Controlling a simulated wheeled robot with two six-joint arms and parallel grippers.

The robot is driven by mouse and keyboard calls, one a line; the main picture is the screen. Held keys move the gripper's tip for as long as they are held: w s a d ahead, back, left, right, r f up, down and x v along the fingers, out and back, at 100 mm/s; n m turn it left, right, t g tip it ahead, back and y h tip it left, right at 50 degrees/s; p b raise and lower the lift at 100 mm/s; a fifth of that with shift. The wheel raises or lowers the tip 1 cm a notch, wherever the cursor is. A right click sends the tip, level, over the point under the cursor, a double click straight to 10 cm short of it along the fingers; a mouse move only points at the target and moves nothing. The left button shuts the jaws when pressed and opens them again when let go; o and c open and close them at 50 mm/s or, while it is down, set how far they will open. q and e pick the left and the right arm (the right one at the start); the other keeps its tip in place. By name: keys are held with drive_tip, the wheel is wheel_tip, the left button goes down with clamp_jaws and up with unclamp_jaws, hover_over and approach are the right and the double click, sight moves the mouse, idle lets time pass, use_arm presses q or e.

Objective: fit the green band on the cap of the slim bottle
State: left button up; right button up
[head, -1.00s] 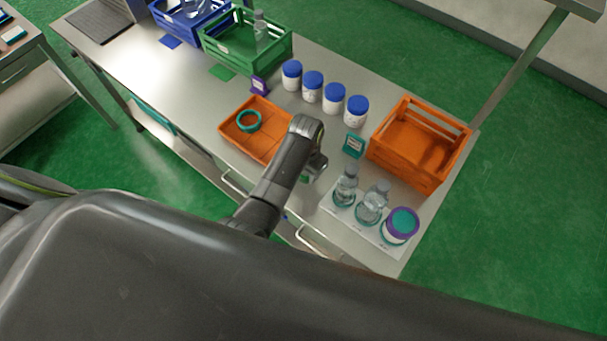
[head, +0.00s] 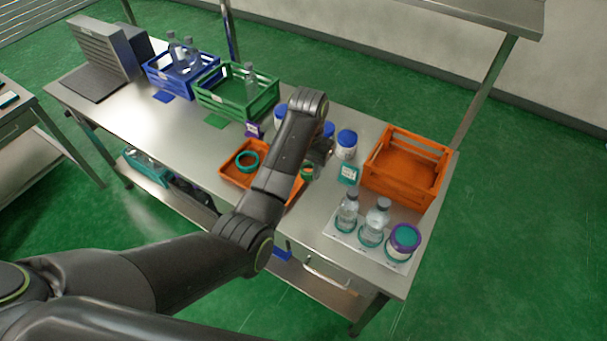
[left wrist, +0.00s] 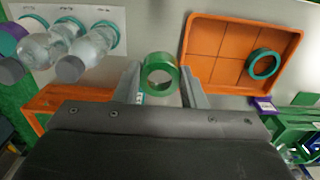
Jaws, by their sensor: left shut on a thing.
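My left gripper (head: 312,168) is shut on the green band (left wrist: 160,74), which sits between the fingertips in the left wrist view (left wrist: 162,88). The band also shows in the head view (head: 306,173), above the table at the right end of the orange tray. Two clear bottles with grey caps stand upright on a white mat at the front right: one on the left (head: 346,213) and one in the middle (head: 373,226). The left one looks a little slimmer. Both caps look bare. The gripper is apart from both. My right gripper is not in view.
A purple and teal jar (head: 403,241) stands beside the bottles. A teal band (left wrist: 263,64) lies in the orange tray (left wrist: 243,22). An orange crate (head: 376,178), teal sign (head: 348,174) and white jars with blue lids (head: 346,146) stand nearby. Green (head: 215,103) and blue (head: 158,80) crates are farther left.

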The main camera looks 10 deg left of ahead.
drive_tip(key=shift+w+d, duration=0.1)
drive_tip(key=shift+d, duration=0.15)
use_arm(q)
drive_tip(key=shift+r, duration=0.1)
drive_tip(key=shift+r, duration=0.75)
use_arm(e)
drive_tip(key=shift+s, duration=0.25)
use_arm(q)
drive_tip(key=shift+a, duration=0.15)
